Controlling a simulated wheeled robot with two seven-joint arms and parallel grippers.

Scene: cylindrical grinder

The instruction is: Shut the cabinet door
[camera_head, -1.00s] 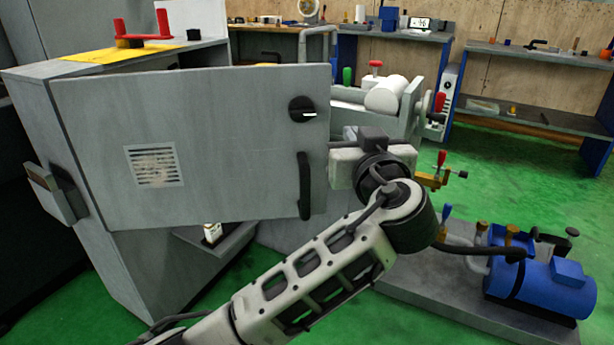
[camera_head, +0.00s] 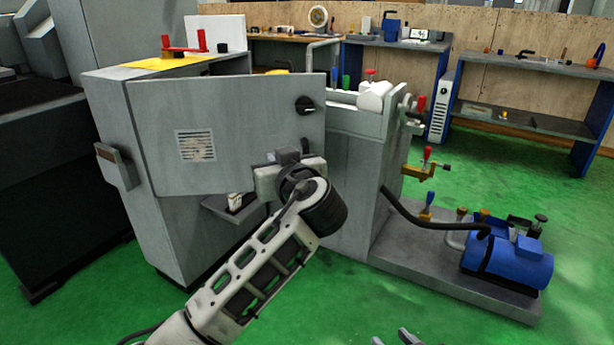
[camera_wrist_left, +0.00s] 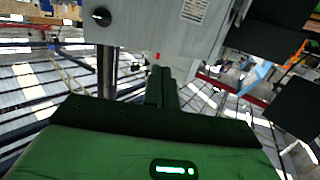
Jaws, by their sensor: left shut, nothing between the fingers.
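The grey cabinet door (camera_head: 240,130) stands open, swung out from the cabinet (camera_head: 165,225). It has a vent and a black knob (camera_head: 306,105). My left gripper (camera_head: 289,160) overlaps the door's lower right corner; its fingertips are hidden in the head view, and I cannot tell whether it touches. The left wrist view shows its fingers (camera_wrist_left: 162,86) shut and empty. A grey panel with a black knob (camera_wrist_left: 102,16) fills the top there. The tips of my right gripper (camera_head: 392,339) show apart at the bottom edge of the head view.
A grey machine body (camera_head: 355,180) stands just right of the door. A blue pump (camera_head: 508,262) sits on a grey base plate (camera_head: 440,265) to the right. Green floor is clear in front.

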